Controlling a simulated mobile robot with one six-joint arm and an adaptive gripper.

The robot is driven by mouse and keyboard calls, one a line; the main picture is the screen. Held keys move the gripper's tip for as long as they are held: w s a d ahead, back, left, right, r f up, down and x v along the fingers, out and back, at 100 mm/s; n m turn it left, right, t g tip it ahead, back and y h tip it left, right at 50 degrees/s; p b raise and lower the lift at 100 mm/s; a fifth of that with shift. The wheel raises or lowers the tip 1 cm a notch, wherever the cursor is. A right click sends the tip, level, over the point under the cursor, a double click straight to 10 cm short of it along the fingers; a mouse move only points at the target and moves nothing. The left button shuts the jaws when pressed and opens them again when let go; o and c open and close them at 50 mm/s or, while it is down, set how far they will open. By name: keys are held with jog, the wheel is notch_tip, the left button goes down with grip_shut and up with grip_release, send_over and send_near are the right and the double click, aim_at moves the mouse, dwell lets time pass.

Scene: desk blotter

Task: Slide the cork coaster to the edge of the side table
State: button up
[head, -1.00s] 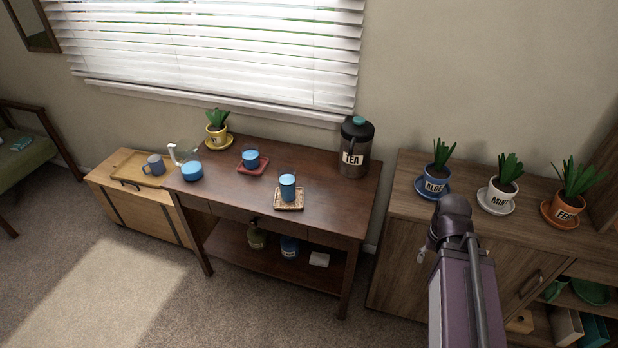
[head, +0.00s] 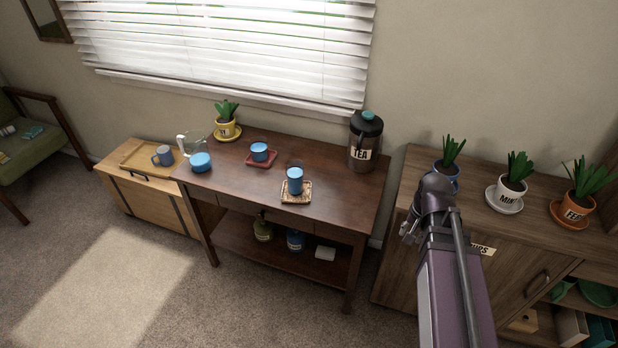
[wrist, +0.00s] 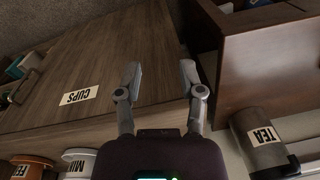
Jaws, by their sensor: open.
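A tan, square coaster (head: 297,199), which looks like the cork one, lies near the front edge of the dark wood side table (head: 235,192). A blue cup (head: 295,182) stands on it. My gripper (head: 408,229) is in front of the wooden cabinet, right of the side table and well apart from the coaster. In the wrist view its two fingers (wrist: 159,75) are spread with nothing between them. A brown corner of the side table (wrist: 270,60) shows there at upper right; the coaster is not in that view.
A dark TEA canister (head: 365,142) stands at the table's back right. A red coaster (head: 250,163) with a blue cup, a blue bowl (head: 201,162) and a yellow plant pot (head: 226,130) are further left. The cabinet (head: 395,262) stands on the right, with plants on top.

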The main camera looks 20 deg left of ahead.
jog(key=w+a+r+m+y, duration=0.1)
jog(key=w+a+m, duration=0.3)
jog(key=a, duration=0.4)
jog(key=w+a+m+y, duration=0.1)
jog(key=w+a+m, duration=0.25)
jog(key=a, duration=0.45)
jog(key=m+y+p, duration=0.1)
jog(key=m+y, duration=0.1)
jog(key=m, duration=0.5)
send_near(294, 201)
jog(key=s+v, duration=0.1)
jog(key=v, duration=0.4)
jog(key=shift+w+a+t, duration=0.1)
jog(key=shift+a+t, duration=0.1)
jog(key=shift+t, duration=0.1)
jog(key=shift+f+n, duration=0.1)
jog(key=shift+n, duration=0.15)
jog(key=b+x, duration=1.2)
jog(key=x, duration=0.1)
jog(key=shift+f, duration=0.35)
jog(key=shift+w, duration=0.1)
grip_shut()
